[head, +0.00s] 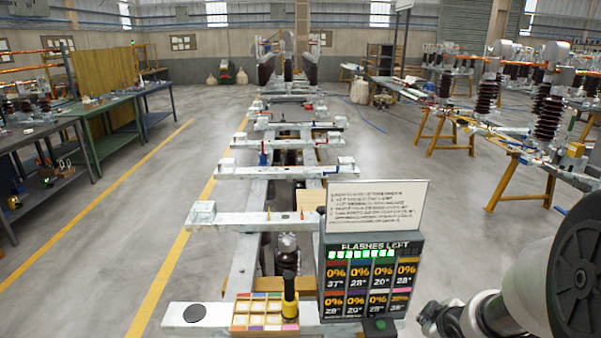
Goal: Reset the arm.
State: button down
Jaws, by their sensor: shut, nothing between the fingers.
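My arm reaches in from the lower right of the head view, with a large dark round joint close to the camera. My gripper (431,318) is the small dark end at the bottom, just right of the display box. It looks shut and empty, and it is apart from the box. Its fingers are small and partly hard to make out.
A display box (372,251) with coloured percentage tiles and a text sign (377,206) stands on the near frame beam. Left of it are a compartment tray (252,324) and a yellow-black cylinder (290,304). Isolator frames (275,220) run back; grey floor (160,190) lies open left.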

jog(key=s+a+r+m+g+h, duration=0.1)
jog(key=s+a+r+m, duration=0.45)
jog(key=s+r, duration=0.5)
jog(key=s+a+r+m+g+y, duration=0.1)
jog(key=s+a+r, duration=0.1)
jog(key=s+a, duration=0.2)
jog(key=s+a+r+m+g+y, duration=0.1)
jog(key=s+a, duration=0.4)
jog(key=s, duration=0.4)
jog(key=shift+s+a+r+m+y, duration=0.15)
jog(key=shift+s+r+m+y, duration=0.15)
jog(key=shift+r+m, duration=0.1)
jog(key=shift+w, duration=0.15)
